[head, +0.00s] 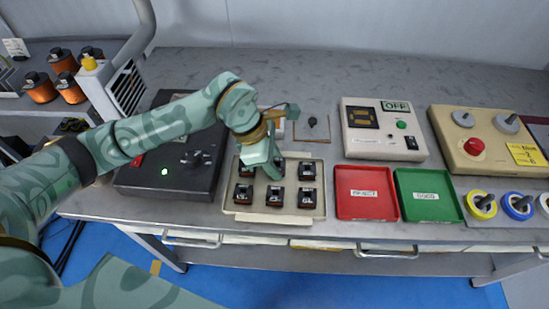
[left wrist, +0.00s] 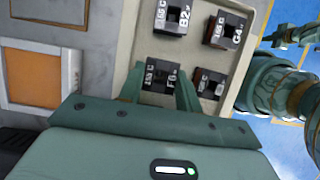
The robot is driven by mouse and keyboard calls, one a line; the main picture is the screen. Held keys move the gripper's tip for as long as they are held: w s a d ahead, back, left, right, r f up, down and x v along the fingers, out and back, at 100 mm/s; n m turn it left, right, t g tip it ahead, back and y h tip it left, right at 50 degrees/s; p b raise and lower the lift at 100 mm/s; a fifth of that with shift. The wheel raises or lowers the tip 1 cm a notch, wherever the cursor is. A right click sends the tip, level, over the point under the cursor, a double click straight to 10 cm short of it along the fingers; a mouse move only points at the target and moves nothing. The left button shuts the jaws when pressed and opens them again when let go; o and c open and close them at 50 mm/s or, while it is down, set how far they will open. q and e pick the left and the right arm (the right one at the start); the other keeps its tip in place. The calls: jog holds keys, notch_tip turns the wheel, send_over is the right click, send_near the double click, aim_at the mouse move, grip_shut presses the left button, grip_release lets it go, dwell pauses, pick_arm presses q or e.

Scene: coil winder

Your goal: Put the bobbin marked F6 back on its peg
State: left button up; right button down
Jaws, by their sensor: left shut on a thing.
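My left gripper (head: 270,174) points down over the cream tray (head: 273,217) in the head view. In the left wrist view its fingers are shut on the black bobbin marked F6 (left wrist: 160,78), one on each side. Whether that bobbin sits on its peg or is just above the tray, I cannot tell. Other black bobbins stand in the tray, including B2 (left wrist: 172,17) and C4 (left wrist: 224,29). The pegs are hidden. My right gripper is not in the head view; a teal arm part at the wrist view's right edge shows no clear jaw state.
A dark box with a green light (head: 165,190) stands left of the tray. The red REJECT tray (head: 366,213) and green GOOD tray (head: 431,213) are to its right. A cream OFF box (head: 383,148) and a red-button box (head: 480,165) stand behind. Bare bench lies at the back.

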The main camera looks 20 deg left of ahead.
pick_arm(q)
jog(key=shift+f, duration=0.45)
jog(key=o, duration=1.1)
jog(key=shift+c, duration=0.2)
jog(key=p+v, duration=0.3)
jog(key=v, duration=1.3)
jog(key=shift+p, duration=0.35)
jog(key=shift+a, duration=0.15)
